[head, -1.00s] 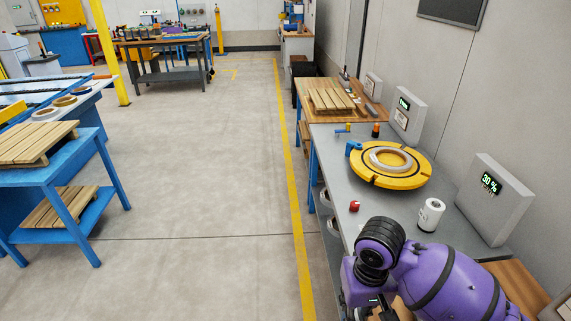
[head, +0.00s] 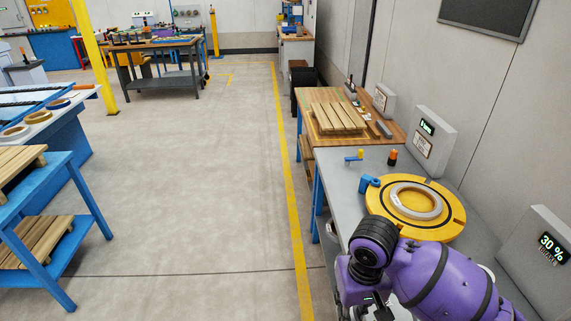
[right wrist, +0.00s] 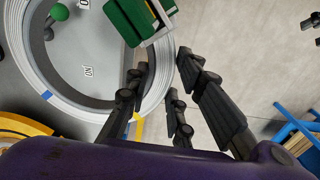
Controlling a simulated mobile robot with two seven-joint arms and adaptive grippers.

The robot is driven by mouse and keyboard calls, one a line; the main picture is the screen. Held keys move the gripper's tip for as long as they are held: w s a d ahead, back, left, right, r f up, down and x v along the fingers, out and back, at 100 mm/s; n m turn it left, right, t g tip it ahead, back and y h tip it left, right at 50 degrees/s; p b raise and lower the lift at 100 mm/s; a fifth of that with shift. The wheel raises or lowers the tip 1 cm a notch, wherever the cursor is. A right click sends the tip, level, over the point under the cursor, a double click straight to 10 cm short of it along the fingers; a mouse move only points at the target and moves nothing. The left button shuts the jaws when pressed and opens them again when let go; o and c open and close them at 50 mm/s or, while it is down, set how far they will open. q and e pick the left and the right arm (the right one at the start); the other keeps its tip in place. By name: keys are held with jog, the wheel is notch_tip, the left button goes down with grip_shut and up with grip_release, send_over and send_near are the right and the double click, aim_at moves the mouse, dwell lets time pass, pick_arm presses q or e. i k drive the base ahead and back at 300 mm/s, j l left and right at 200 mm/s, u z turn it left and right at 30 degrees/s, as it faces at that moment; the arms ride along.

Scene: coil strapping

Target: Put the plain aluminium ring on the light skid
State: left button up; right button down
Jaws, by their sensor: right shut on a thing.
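A large pale grey ring (right wrist: 70,104) with fine lines along its edge fills the left of the right wrist view. The dark fingers of my right gripper (right wrist: 165,92) close across its rim. A green block (right wrist: 138,18) overlaps the ring's far side. Another silvery ring (head: 416,201) lies flat on the round yellow turntable (head: 450,226). A pale wooden skid (head: 338,118) lies bare on the far wooden bench. In the head view my purple right arm hides most of its gripper and the held ring. My left gripper is out of view.
More slatted skids lie on the blue table (head: 83,187) at left, on its top and lower shelf. Small rings (head: 38,117) lie on the table behind. Display boxes (head: 433,138) line the right wall. The floor aisle (head: 200,190) is clear.

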aim_at(337, 113)
jog(key=i, duration=2.65)
jog(key=i+z, duration=0.2)
jog(key=i, duration=0.25)
jog(key=i+j+z, duration=0.2)
jog(key=i, duration=0.25)
jog(key=i+j+z, duration=0.2)
jog(key=i, duration=0.2)
